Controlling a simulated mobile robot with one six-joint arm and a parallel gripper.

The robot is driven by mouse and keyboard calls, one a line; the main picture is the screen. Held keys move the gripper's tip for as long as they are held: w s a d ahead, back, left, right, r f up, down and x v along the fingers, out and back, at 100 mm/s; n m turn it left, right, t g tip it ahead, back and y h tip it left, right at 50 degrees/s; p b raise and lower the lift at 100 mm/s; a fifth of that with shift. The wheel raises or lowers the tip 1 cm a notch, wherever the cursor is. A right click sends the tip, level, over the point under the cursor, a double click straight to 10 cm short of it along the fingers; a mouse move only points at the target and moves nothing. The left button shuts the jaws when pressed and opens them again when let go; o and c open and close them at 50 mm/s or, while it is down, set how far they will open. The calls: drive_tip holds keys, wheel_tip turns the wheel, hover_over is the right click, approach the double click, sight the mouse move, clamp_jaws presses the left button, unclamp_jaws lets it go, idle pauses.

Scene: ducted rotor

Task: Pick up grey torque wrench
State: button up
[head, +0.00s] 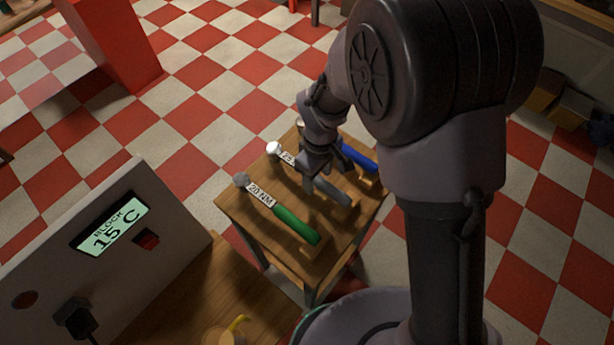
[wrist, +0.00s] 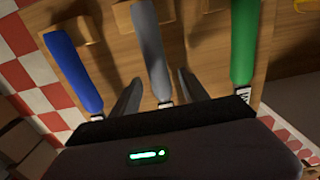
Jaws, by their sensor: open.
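The grey torque wrench (head: 338,194) lies in the middle of a small wooden stand, between a green wrench and a blue one. Its silver head and a white label, partly hidden by my arm, show at its left end. In the wrist view its grey handle (wrist: 150,48) runs between my fingers. My gripper (head: 322,172) is over this wrench, open, with one finger on each side of the handle. In the wrist view, my gripper (wrist: 160,80) shows gaps between both fingers and the handle. I cannot tell how far the fingertips are above the stand.
The green wrench (head: 295,222), labelled 20 NM, and the blue wrench (head: 358,157) lie on either side, on the wooden stand (head: 240,205) with small blocks. A panel reading BLOCK 15 C (head: 110,226) stands left, by a wooden bench (head: 215,290).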

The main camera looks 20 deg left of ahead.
wheel_tip(320, 180, down, 2)
drive_tip(key=shift+f, duration=0.1)
drive_tip(key=shift+r, duration=0.2)
clamp_jaws()
